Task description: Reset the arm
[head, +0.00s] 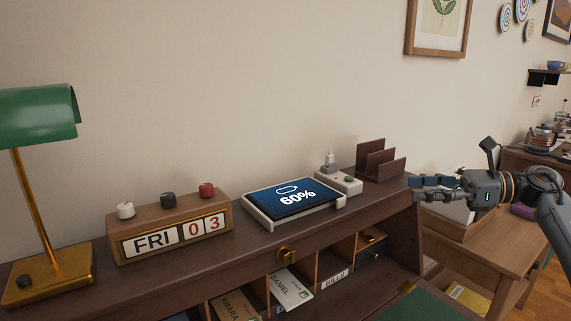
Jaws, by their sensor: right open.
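My right gripper (416,187) is at the right of the head view, with its arm coming in from the right edge. It points left, beside the right end of the desk's upper shelf. Its fingers are open and nothing shows between them. It appears apart from the letter rack (376,163) and the tablet. My left gripper is not in view.
Envelopes (288,289) fill compartments below. A wooden side table (490,245) stands right.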

